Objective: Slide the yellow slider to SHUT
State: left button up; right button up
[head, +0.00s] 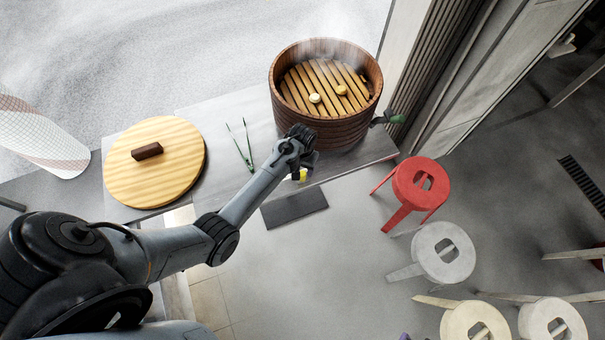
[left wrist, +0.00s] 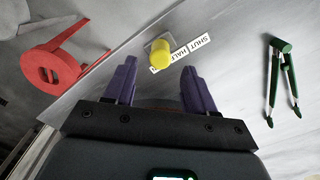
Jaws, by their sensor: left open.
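The yellow slider (left wrist: 161,50) stands on the counter's front edge in the left wrist view, beside a strip of printed labels. SHUT (left wrist: 201,41) is at the upper right end and HALF (left wrist: 182,57) is before it; a further label is mostly hidden. The slider is beside the lower left part of the strip, away from SHUT. My left gripper (left wrist: 158,63) is open and empty, its purple fingers apart on either side just short of the slider. In the head view my left gripper (head: 301,150) is over the counter edge, with the slider (head: 300,175) partly visible below.
The steamer (head: 325,132) with two buns stands behind my left gripper. Green-handled tongs (head: 241,147) and the round wooden lid (head: 175,178) lie to the left. A red stool (head: 420,183) stands right of the counter. The dark panel (head: 294,209) is in front.

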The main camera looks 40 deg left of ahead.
aim_at(302, 174)
pick_arm(q)
jog(key=shift+w+f+b, duration=0.1)
jog(key=shift+f+b, duration=0.25)
jog(key=shift+f, duration=2.5)
jog(key=shift+c, duration=0.3)
grip_shut()
